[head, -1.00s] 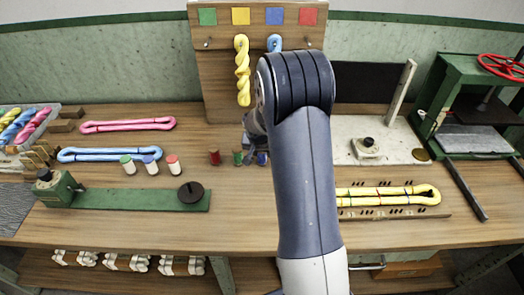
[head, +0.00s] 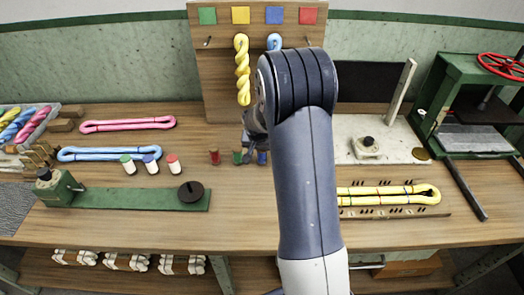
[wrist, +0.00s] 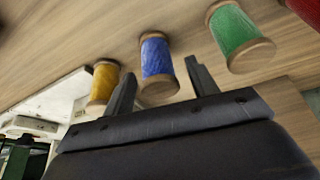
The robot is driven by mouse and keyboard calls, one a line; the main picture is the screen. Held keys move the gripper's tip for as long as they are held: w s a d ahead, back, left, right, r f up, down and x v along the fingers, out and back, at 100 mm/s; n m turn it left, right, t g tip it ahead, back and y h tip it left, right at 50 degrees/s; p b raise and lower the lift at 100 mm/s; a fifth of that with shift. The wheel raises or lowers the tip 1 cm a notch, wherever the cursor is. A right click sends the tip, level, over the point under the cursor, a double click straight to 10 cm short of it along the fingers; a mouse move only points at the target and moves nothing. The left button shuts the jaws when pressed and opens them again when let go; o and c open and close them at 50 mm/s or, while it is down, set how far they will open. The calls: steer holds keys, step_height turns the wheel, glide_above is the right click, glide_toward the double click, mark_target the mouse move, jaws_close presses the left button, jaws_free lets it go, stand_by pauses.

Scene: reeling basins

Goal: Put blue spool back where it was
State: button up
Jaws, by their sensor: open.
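The blue spool (wrist: 157,62) stands upright on the wooden bench, seen between the two fingers of my gripper (wrist: 160,76) in the wrist view. My gripper is open, and its fingers lie on either side of the spool with gaps showing. I cannot tell how far the fingertips reach along it. In the head view the blue spool (head: 262,158) is partly hidden by my gripper (head: 254,146), at the right end of a short row beside the green spool (head: 238,157) and the red spool (head: 214,156).
A yellow spool (wrist: 103,82) stands close to the left finger, and the green spool is close to the right one. Behind is a board (head: 224,75) with hanging skeins and colour squares. White, colour-topped pieces (head: 151,165) stand to the left. The bench front is mostly clear.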

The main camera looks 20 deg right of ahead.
steer(key=v, duration=1.1)
steer(key=shift+r+b, duration=0.2)
steer(key=shift+b, duration=0.25)
steer(key=shift+f, duration=0.1)
steer(key=p+x, duration=0.1)
steer(key=x, duration=1.1)
steer(key=shift+s, duration=0.1)
steer(key=shift+r, duration=1.05)
steer(key=shift+f, duration=0.1)
